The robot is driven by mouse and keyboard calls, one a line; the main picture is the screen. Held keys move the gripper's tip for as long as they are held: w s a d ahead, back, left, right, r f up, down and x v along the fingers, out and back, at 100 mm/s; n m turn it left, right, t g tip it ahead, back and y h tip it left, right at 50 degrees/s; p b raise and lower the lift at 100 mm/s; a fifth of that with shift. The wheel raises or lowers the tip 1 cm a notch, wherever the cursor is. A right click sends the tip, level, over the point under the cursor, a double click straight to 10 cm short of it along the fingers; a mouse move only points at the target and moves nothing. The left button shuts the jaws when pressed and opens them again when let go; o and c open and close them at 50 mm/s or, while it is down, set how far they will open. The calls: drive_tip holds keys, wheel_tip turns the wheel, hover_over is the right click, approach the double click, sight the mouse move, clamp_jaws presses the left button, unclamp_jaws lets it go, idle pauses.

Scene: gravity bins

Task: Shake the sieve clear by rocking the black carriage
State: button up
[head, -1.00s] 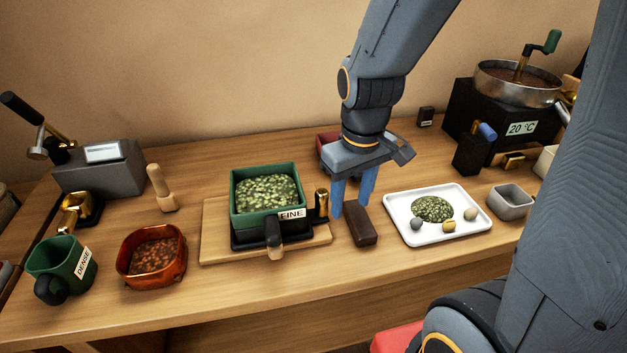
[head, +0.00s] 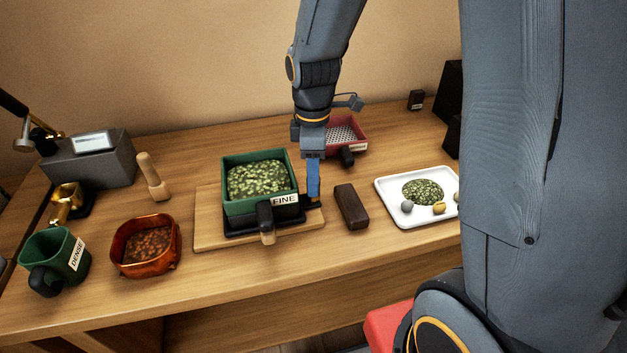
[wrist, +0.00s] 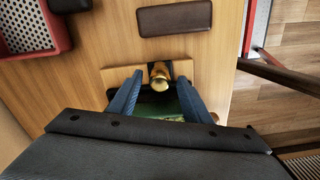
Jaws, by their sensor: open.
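The green sieve box (head: 237,203), labelled FINE and full of green-yellow bits (head: 258,179), sits on the black carriage (head: 238,227) on a wooden board (head: 212,240). A black handle (head: 265,217) sticks out at its front. My gripper (head: 314,194) is low at the carriage's right end, fingers pointing down. In the wrist view, my open gripper (wrist: 160,76) has one finger on each side of the brass knob (wrist: 159,84). I cannot tell whether the fingers touch it. In the head view the fingers hide the knob.
A dark brown block (head: 352,207) lies just right of the board. A red perforated tray (head: 361,137) stands behind my gripper. A white tray (head: 390,196) is farther right. A copper bowl (head: 143,270) and a green DENSE mug (head: 62,262) stand on the left.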

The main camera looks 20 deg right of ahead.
drive_tip(key=shift+f, duration=1.3)
drive_tip(key=shift+c, duration=0.4)
